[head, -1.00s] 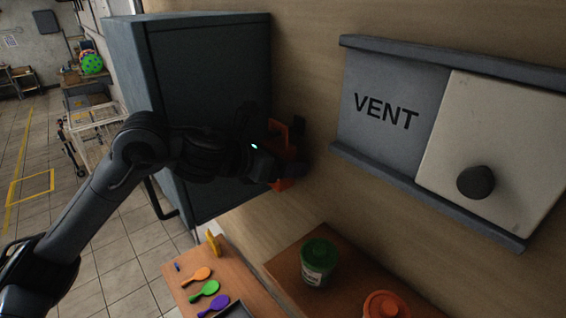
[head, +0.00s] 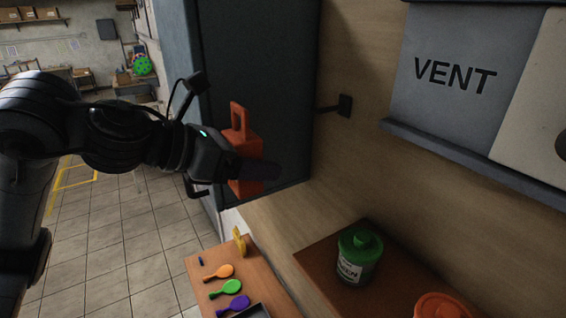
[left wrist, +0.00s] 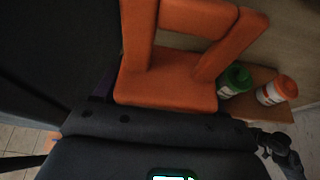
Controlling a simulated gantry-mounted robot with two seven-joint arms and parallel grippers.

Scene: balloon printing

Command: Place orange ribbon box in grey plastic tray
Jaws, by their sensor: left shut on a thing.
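The orange ribbon box (head: 246,150) is a block with a loop handle on top. My left gripper (head: 258,170) is shut on it and holds it in the air in front of the dark cabinet. In the left wrist view the orange ribbon box (left wrist: 165,85) fills the upper middle, right in front of the gripper. A dark tray (head: 256,311), perhaps the grey plastic tray, shows only its corner at the bottom edge of the head view.
A green jar (head: 358,258) and an orange-lidded jar (head: 440,306) stand on a brown shelf. Orange, green and purple paddles lie on a lower wooden table (head: 205,268). A dark hook (head: 340,106) sticks out of the wall. A VENT panel (head: 450,80) is at right.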

